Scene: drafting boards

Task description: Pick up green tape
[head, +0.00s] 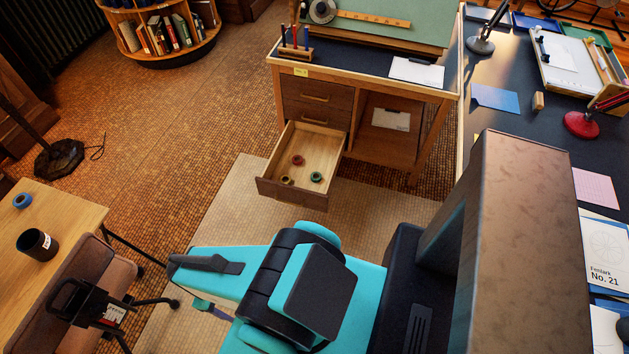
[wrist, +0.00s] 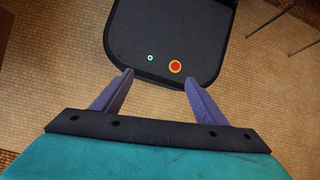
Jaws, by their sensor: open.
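The green tape (head: 316,177) is a small ring lying in the right part of the open wooden drawer (head: 326,147) in the head view. A red tape roll (head: 298,160) lies behind it, and a yellowish-brown roll (head: 286,181) lies near the drawer's front left. My gripper (wrist: 158,82) is open and empty in the wrist view, its two purple fingers well apart. In the head view my arm hides most of the gripper, which is in front of the drawer and well apart from it. No tape shows in the wrist view.
A desk (head: 363,73) stands above the drawer. A dark worktable (head: 510,125) runs along the right. At the left are a wooden table (head: 62,212) with a blue tape roll (head: 22,200) and a dark mug (head: 37,244), and a chair (head: 100,275). Floor left of the drawer is clear.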

